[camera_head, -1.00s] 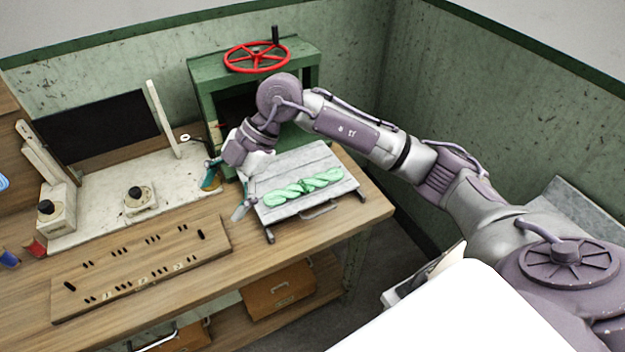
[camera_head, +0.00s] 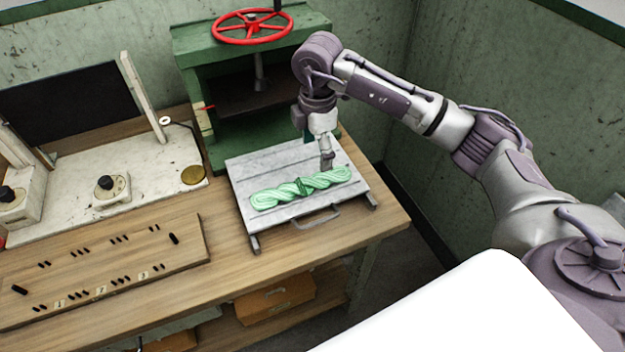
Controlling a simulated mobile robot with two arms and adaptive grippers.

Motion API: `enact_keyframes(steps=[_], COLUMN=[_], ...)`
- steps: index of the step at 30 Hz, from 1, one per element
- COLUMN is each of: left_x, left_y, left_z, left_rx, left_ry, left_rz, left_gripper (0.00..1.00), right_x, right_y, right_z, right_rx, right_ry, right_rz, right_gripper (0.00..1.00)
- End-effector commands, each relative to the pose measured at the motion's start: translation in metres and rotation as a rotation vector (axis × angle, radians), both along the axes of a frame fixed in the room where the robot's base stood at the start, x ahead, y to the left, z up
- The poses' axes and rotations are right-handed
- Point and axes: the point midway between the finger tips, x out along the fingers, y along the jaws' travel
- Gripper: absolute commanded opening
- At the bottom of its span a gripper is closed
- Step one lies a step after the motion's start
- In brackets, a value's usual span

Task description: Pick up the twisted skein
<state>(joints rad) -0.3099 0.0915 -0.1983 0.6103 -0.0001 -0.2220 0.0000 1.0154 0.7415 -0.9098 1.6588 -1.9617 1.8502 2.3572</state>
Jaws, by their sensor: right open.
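The twisted skein (camera_head: 300,188) is pale green and lies lengthwise on a grey slatted metal tray (camera_head: 262,166) with a handle at its front. The tray rests on the wooden bench. My right gripper (camera_head: 318,160) is over the tray, just behind the skein's right half, pointing down. It is open and holds nothing. One finger shows near the skein's back edge; I cannot tell whether it touches. The other finger is mostly hidden behind the wrist. My left gripper is not in view.
A green press (camera_head: 187,60) with a red handwheel (camera_head: 252,26) stands right behind the tray. A white board with knobs (camera_head: 140,195) is at the left, and a wooden strip with black pegs (camera_head: 120,265) is at the front left. Bare bench (camera_head: 225,275) lies in front.

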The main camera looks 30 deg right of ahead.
Motion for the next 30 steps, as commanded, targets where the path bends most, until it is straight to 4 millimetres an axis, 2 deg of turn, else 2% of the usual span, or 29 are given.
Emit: enact_keyframes(steps=[4, 13, 17, 21, 30], left_x=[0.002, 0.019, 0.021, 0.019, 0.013], left_y=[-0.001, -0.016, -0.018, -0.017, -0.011], left_z=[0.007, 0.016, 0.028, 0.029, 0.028], left_rx=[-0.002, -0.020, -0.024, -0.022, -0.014], left_ry=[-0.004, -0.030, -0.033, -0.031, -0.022], left_rz=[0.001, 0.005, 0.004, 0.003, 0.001], left_gripper=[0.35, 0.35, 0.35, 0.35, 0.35], right_x=[-0.001, 0.000, 0.002, 0.002, 0.003], right_y=[0.000, 0.001, 0.001, 0.001, 0.001], right_z=[-0.025, -0.050, -0.069, -0.088, -0.094], right_rx=[0.001, 0.001, 0.001, 0.001, 0.002], right_ry=[0.003, 0.002, 0.003, 0.002, -0.002], right_rz=[0.001, 0.001, 0.001, 0.003, 0.003], right_gripper=[0.83, 0.83, 0.83, 0.83, 0.82])
